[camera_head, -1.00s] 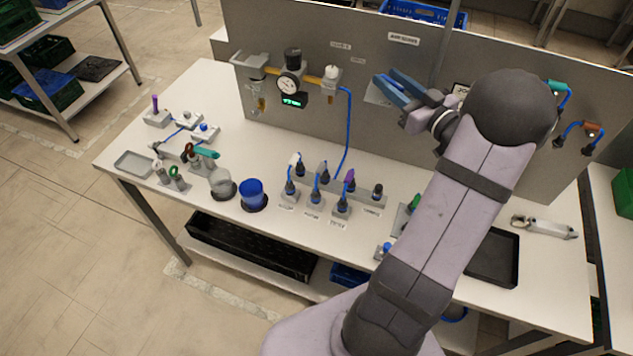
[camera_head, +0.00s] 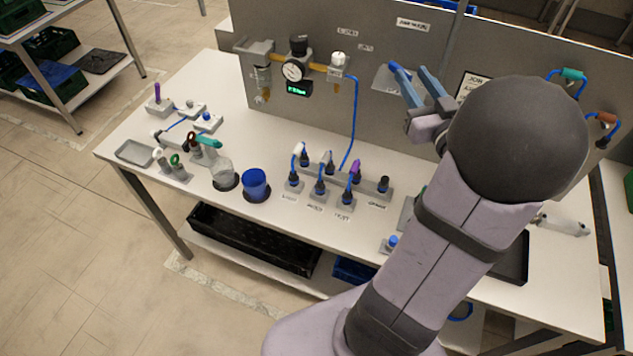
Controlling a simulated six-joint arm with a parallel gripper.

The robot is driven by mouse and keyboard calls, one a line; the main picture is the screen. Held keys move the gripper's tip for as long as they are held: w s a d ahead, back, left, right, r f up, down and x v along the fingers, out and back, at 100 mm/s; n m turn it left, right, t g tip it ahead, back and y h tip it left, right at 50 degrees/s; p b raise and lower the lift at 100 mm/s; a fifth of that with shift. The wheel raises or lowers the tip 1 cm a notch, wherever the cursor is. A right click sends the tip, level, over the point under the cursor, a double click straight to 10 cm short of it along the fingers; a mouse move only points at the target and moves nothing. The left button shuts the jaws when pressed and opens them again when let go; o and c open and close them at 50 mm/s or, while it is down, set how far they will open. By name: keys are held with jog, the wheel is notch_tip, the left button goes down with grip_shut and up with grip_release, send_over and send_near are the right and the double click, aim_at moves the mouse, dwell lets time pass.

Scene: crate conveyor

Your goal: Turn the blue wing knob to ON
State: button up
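My gripper (camera_head: 409,68) is raised in front of the grey upright panel. Its two blue fingers are apart with nothing visible between them, and they point up toward the panel. I cannot make out a blue wing knob or an ON mark for certain. A pale plate (camera_head: 381,80) on the panel is partly covered by the fingers, and anything behind them is hidden. A small blue-topped part (camera_head: 392,241) stands on a grey block at the table's front, beside my arm. Another blue-topped part (camera_head: 206,117) sits on a light block at the left.
A gauge (camera_head: 292,70) and a blue hose (camera_head: 352,125) are on the panel. Several plugs stand in a grey strip (camera_head: 318,176) mid-table. A blue cup (camera_head: 256,183), a clear cup (camera_head: 222,172) and a grey tray (camera_head: 134,153) are to the left. My arm covers much of the right side.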

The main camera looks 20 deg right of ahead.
jog(key=w+a+r+n+t+h, duration=0.1)
jog(key=w+a+r, duration=0.1)
jog(key=r, duration=0.7)
jog(key=w+a+r+t+h, duration=0.1)
jog(key=w+a+r+t, duration=0.1)
jog(key=r, duration=0.6)
jog(key=w+a+f+m+g+p, duration=0.1)
jog(key=a+f+g+p, duration=0.15)
jog(key=f+g, duration=0.45)
jog(key=w+a+f+m+g+p, duration=0.15)
jog(key=a+f, duration=0.25)
jog(key=f, duration=0.7)
jog(key=s+a+f+n+g+y+p, duration=0.1)
jog(key=s+a+f+g+y, duration=0.3)
jog(key=s+a+f+g, duration=0.4)
jog(key=shift+s+a+f+y, duration=0.3)
jog(key=shift+s+a+f, duration=1.9)
jog(key=shift+a+f, duration=0.5)
